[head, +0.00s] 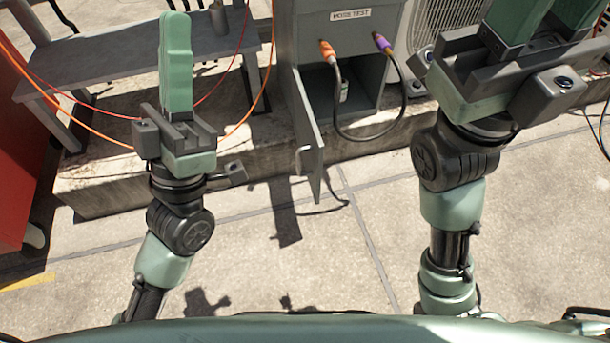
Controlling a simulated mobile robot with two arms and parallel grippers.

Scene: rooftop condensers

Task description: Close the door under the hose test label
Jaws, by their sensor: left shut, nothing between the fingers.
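The "HOSE TEST" label (350,14) is on the upper front of a grey cabinet (300,28). Below it, the cabinet's grey door (306,125) stands open, swung out toward me from the left side of the opening and seen nearly edge-on. A pale handle (299,160) is on its left face. My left gripper (177,18) is shut and empty, pointing up, left of the door and apart from it. My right gripper (548,12) is open and empty at the upper right; its fingertips are cut off by the frame.
A black hose (362,137) loops from an orange connector (327,50) to a purple one (381,42), hanging before the opening. A small container (344,92) stands inside. A grey bench (110,52) and orange and red cables are at left. The paved floor in front is clear.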

